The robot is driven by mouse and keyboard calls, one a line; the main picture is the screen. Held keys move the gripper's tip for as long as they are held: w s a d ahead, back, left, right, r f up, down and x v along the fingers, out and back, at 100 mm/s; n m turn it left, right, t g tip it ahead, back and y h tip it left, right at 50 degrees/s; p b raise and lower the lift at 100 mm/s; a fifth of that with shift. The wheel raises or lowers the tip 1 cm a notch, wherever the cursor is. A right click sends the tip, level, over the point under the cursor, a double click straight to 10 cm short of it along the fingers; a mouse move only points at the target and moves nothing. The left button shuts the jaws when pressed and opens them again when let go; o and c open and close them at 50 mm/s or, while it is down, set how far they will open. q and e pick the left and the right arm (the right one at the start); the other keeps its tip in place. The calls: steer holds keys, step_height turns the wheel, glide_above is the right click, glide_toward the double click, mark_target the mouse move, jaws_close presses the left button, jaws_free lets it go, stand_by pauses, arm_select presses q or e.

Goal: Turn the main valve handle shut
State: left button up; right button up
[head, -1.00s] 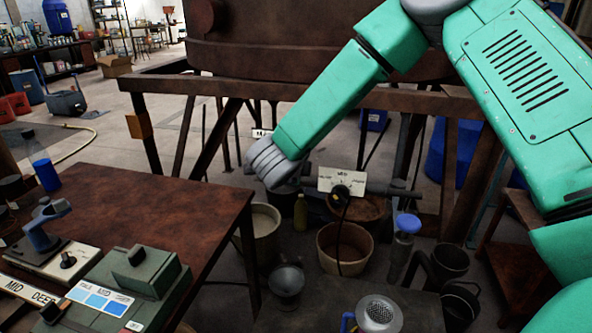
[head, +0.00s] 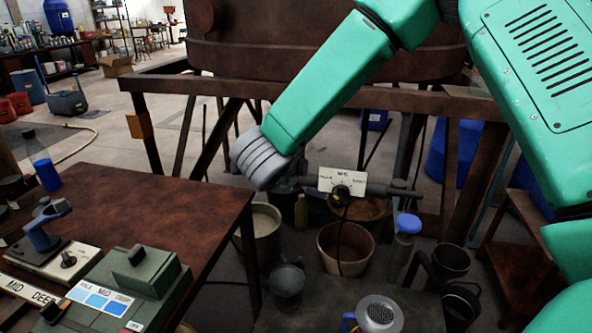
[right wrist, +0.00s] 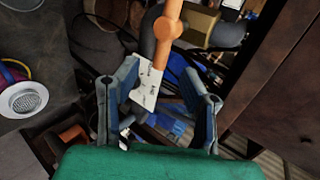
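My right arm comes in from the right in the head view; its grey ridged wrist (head: 259,160) hangs beside the dark frame. The fingers are hidden there. In the right wrist view my right gripper (right wrist: 160,72) is open, its two fingers apart. An orange bar with a round joint (right wrist: 167,29), probably the main valve handle, runs down into the space between the fingers. A white plate (right wrist: 147,84) lies beside it. I cannot tell whether the fingers touch the bar. In the head view this handle does not show. My left gripper is not in view.
A dial plate with a black knob (head: 341,182) stands on a grey pipe right of the wrist. A rusty frame beam (head: 370,97) crosses behind the arm. A brown table (head: 150,200) with devices is at left. Buckets (head: 345,248) stand below. A metal strainer (right wrist: 23,100) shows in the wrist view.

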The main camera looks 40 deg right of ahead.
steer(key=v, duration=0.5)
steer(key=shift+f, duration=0.1)
stand_by(0.4)
